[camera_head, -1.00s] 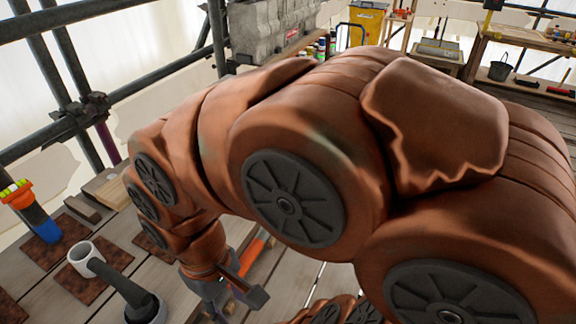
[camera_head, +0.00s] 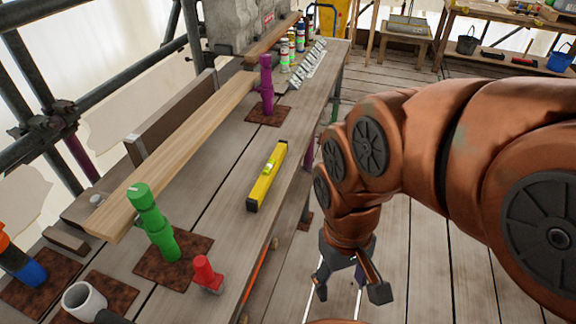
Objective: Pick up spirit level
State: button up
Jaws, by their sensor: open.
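The yellow spirit level (camera_head: 268,177) with black ends lies on the wooden workbench (camera_head: 210,195), near its right edge. My gripper (camera_head: 350,291) is open and empty, pointing down beside the bench's right edge. It is apart from the level, to its right and nearer the camera. The level is in full view.
A green object (camera_head: 155,224) and a purple one (camera_head: 267,84) stand upright on brown mats. A small red object (camera_head: 207,273) stands near the bench edge. A long timber (camera_head: 180,150) lies behind the level. Bottles (camera_head: 292,45) stand at the far end. Bench around the level is clear.

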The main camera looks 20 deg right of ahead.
aim_at(253, 203)
jog(key=u, duration=3.6)
jog(key=k, duration=1.25)
jog(key=z, duration=1.7)
